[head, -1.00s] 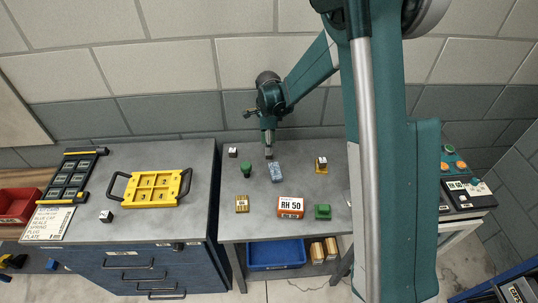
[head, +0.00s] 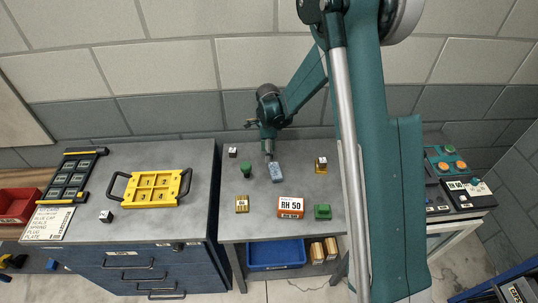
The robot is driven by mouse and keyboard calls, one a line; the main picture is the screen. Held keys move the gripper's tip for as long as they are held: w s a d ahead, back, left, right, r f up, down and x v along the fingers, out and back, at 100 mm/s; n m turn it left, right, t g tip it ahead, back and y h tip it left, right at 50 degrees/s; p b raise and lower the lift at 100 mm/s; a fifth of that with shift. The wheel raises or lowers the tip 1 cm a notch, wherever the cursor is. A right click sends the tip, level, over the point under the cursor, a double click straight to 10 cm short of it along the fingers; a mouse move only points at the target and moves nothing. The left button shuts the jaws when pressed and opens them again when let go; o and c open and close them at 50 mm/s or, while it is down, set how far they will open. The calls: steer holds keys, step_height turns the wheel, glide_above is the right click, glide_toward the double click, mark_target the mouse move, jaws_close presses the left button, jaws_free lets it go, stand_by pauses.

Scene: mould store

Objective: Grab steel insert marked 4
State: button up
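Small dark blocks with white tops could be the steel inserts. One block (head: 233,152) stands at the back left of the right-hand bench, one (head: 321,161) sits on a yellow piece at the back right, and one (head: 106,216) is on the left cabinet top. Their markings are too small to read, so I cannot tell which is 4. My gripper (head: 268,156) points down over the back of the right-hand bench, right of the back-left block and just behind a blue-grey block (head: 276,173). Its fingers are too small to tell open from shut.
A yellow handled tray (head: 151,203) and a black rack (head: 72,180) lie on the cabinet. The wall is close behind.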

steer(key=c, duration=1.1)
steer(key=shift+r, duration=0.15)
steer(key=shift+r, duration=4.9)
